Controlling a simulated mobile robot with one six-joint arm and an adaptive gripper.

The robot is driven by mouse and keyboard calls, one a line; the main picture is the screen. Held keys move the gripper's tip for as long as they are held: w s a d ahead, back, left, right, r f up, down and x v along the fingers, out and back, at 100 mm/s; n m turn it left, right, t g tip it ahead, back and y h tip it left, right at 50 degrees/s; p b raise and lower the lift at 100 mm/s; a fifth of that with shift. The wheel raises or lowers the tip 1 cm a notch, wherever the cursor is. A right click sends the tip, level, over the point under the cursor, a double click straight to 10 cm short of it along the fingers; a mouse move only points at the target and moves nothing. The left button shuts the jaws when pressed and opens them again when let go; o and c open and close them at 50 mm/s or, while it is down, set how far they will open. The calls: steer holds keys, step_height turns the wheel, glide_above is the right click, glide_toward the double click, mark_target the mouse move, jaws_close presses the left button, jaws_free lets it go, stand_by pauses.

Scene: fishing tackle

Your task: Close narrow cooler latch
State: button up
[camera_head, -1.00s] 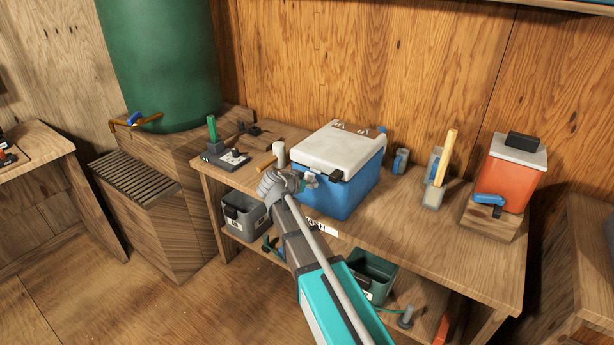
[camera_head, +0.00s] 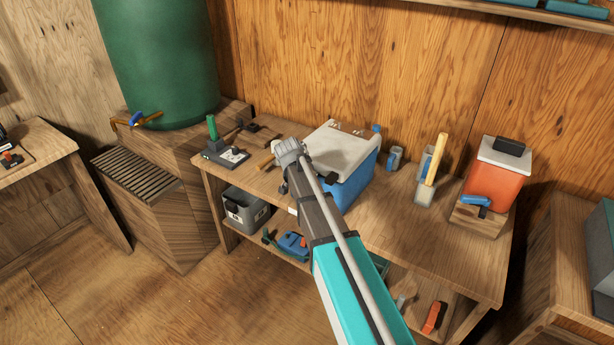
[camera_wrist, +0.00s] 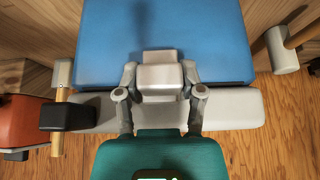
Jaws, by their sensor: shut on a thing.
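The cooler (camera_head: 352,190) has a blue body and a white lid (camera_head: 345,146), which lies flat on it. It stands on the wooden bench. In the wrist view, the blue front (camera_wrist: 165,30) fills the top and the white lid edge (camera_wrist: 235,110) crosses below it. My gripper (camera_wrist: 160,92) is at the front of the cooler, its two fingers closed on the sides of a narrow light grey latch (camera_wrist: 160,78). A wider black latch (camera_wrist: 68,115) is beside it, apart from my fingers. In the head view my arm hides the grey latch.
An orange jug with a blue tap (camera_head: 494,178) stands at the right end of the bench. A yellow-handled tool (camera_head: 435,160) and a blue-grey item (camera_head: 395,158) are right of the cooler. A green-handled device (camera_head: 222,150) is to the left. Bins sit on the lower shelf.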

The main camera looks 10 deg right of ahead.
steer(key=o, duration=1.2)
steer(key=shift+c, duration=0.2)
steer(key=shift+f, duration=0.15)
